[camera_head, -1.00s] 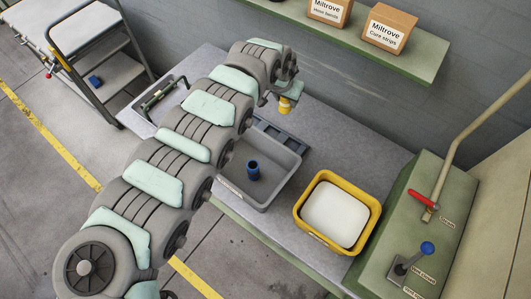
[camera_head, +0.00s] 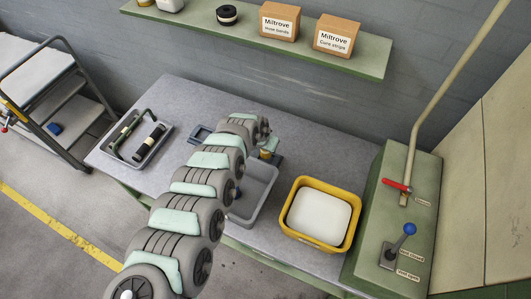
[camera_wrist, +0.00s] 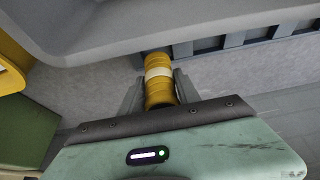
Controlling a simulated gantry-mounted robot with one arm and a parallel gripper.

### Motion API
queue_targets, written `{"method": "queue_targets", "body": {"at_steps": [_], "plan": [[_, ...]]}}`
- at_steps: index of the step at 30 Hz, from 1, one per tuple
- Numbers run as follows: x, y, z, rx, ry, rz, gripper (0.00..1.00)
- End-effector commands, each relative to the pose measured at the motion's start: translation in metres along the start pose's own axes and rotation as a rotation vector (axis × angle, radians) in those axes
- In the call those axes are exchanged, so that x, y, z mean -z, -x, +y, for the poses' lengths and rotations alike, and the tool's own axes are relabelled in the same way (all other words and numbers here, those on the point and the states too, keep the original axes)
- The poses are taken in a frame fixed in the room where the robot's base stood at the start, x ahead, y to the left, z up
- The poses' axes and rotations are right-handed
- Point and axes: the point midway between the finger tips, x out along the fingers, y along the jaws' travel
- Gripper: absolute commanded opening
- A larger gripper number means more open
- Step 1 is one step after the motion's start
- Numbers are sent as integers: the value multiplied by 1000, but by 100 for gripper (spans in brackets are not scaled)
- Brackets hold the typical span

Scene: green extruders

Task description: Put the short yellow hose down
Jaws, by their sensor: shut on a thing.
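The short yellow hose (camera_wrist: 158,72) is a small yellow cylinder with a white band. My gripper (camera_wrist: 160,92) is shut on it, with a finger on each side, in the wrist view. In the head view the hose (camera_head: 267,153) shows as a small yellow patch at the end of my gripper (camera_head: 268,157), by the back edge of the grey bin (camera_head: 262,190). Whether the hose touches anything beneath it, I cannot tell.
A yellow bin (camera_head: 352,222) with a white block (camera_head: 319,215) stands right of the grey bin. A blue-grey slotted rack (camera_head: 198,133) is partly hidden by my arm. A tray with dark hoses (camera_head: 150,139) lies left. Bench (camera_head: 330,150) behind the yellow bin is clear.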

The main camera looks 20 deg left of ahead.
Motion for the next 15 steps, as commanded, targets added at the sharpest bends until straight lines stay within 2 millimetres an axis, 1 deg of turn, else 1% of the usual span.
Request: {"method": "queue_targets", "body": {"at_steps": [5,12,15], "plan": [[-4,-10,2,-1,-1,-1,0],[-15,-38,1,0,1,1,0],[-16,-38,-1,2,-1,1,0]]}}
